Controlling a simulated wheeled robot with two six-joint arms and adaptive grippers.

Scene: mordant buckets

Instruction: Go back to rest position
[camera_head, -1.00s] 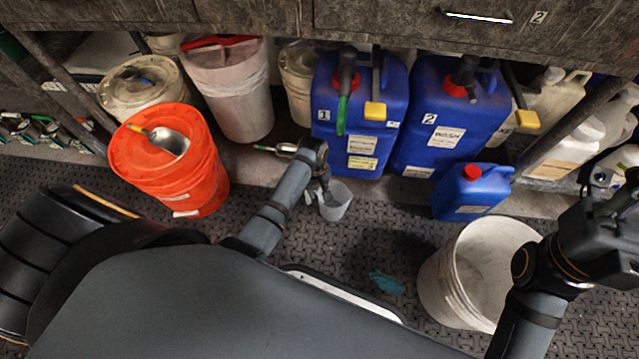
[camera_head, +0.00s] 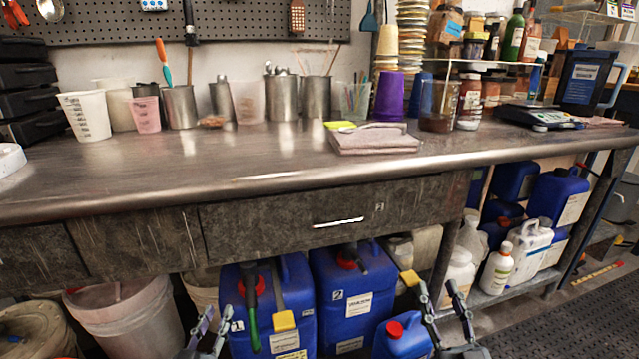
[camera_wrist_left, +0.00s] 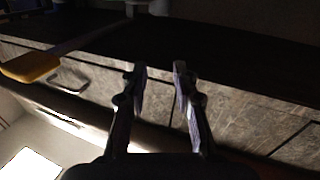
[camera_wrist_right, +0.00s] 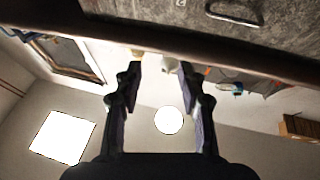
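My left gripper (camera_head: 208,325) is at the bottom of the head view, in front of the space under the bench. Its fingers stand apart with nothing between them; the left wrist view shows the same open fingers (camera_wrist_left: 160,90). My right gripper (camera_head: 446,305) is further right, in front of the shelf below the bench. Its fingers are apart and empty, as the right wrist view also shows (camera_wrist_right: 160,90). Both grippers point upward, below the bench drawers.
A metal-topped bench (camera_head: 240,165) with drawers spans the view, carrying cups, jars and a folded cloth (camera_head: 375,140). Below stand blue jugs marked 1 (camera_head: 300,300) and 2 (camera_head: 375,290), a small blue jug (camera_head: 405,338) and a whitish bucket (camera_head: 130,320). Floor shows at the lower right.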

